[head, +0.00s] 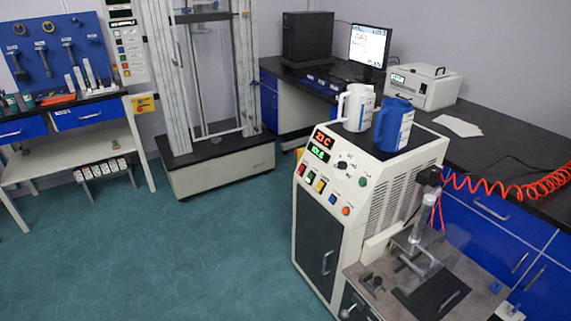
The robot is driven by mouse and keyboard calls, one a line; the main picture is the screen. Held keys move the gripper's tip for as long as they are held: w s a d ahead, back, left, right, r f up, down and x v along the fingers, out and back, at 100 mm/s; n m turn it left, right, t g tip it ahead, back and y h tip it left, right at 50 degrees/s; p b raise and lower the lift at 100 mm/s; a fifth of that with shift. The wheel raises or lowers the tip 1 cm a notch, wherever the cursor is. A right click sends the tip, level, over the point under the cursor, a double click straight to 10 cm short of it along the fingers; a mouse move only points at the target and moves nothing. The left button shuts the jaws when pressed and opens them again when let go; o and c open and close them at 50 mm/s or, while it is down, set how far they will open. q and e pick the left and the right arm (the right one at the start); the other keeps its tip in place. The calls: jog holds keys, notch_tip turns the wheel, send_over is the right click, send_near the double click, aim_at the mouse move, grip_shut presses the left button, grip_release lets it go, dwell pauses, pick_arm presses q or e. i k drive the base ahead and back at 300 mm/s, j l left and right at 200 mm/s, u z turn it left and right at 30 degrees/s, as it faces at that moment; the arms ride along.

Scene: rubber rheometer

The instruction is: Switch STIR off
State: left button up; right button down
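A white cabinet machine (372,193) stands right of centre, its control panel (329,172) facing front left. The panel has a red display (324,139) reading about 23 C, a green display (319,153), and a dial knob (342,165). Below them is a slanted row of small coloured switches: red (301,169), green (311,176) and yellow (320,186). Blue (333,199) and red-orange (346,211) buttons continue it. The labels are too small to read, so I cannot tell which is STIR or its position. Neither of my grippers is in view.
A white jug (356,107) and a blue jug (393,124) stand on the machine's top. A metal worktable with a clamp-like fixture (420,257) adjoins its right front. A coiled red hose (515,187) hangs at right. The green floor (190,250) left of the machine is clear.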

aim_at(309, 178)
jog(key=i+j, duration=0.3)
jog(key=i, duration=0.15)
jog(key=i+j+u, duration=0.1)
jog(key=i+j, duration=0.15)
jog(key=i, duration=0.2)
jog(key=i+j, duration=0.25)
jog(key=i, duration=0.25)
jog(key=u, duration=0.05)
